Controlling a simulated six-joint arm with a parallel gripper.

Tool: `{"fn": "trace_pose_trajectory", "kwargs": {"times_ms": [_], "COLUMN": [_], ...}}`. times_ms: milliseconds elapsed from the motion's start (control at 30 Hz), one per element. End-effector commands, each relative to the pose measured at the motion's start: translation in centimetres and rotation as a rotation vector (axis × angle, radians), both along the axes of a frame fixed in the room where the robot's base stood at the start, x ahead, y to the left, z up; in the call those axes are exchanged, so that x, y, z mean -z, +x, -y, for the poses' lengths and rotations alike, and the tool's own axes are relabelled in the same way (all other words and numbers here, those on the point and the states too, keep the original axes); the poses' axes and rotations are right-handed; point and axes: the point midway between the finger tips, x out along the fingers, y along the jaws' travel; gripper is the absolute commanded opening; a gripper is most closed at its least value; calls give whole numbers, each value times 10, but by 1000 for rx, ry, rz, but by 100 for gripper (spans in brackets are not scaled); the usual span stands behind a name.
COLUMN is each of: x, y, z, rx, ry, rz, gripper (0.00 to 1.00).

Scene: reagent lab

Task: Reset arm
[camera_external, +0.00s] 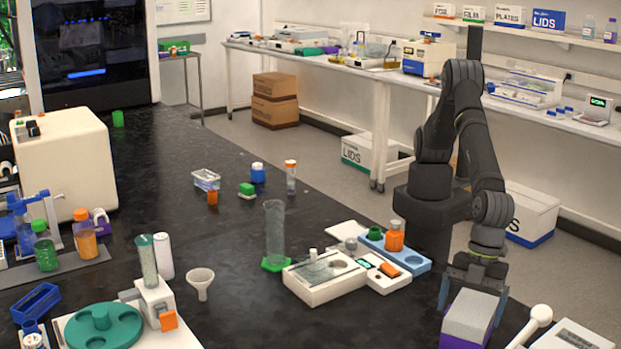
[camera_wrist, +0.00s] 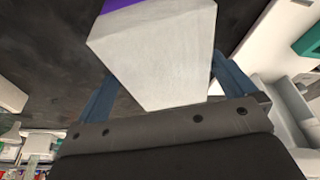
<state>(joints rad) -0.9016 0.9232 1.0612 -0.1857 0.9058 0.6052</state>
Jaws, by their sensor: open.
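My gripper (camera_external: 472,288) is low over the right end of the black bench in the external view. Its fingers are spread to the two sides of a box with a white-grey top (camera_external: 470,312) and purple lower sides. In the wrist view, the two blue fingers stand apart, and the pale box (camera_wrist: 155,50) fills the space in front of and between them. A purple edge of the box shows at the top of that view. I cannot tell whether either finger touches the box.
A white instrument (camera_external: 325,277) and a blue tray (camera_external: 405,255) with an orange bottle (camera_external: 394,236) stand left of my arm. A white-handled item (camera_external: 540,318) lies close right of the box. A graduated cylinder (camera_external: 274,230) stands further left. The bench middle has clear room.

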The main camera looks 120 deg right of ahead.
Motion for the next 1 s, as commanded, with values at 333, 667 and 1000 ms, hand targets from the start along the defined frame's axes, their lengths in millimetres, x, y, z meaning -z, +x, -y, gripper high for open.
{"fn": "trace_pose_trajectory", "kwargs": {"times_ms": [333,667,1000], "x": [-31,-30,-21], "y": [0,0,-5], "z": [-1,-1,1], "rx": [0,0,-1], "ry": [4,4,8], "rz": [4,3,6], "gripper": [100,100,100]}}
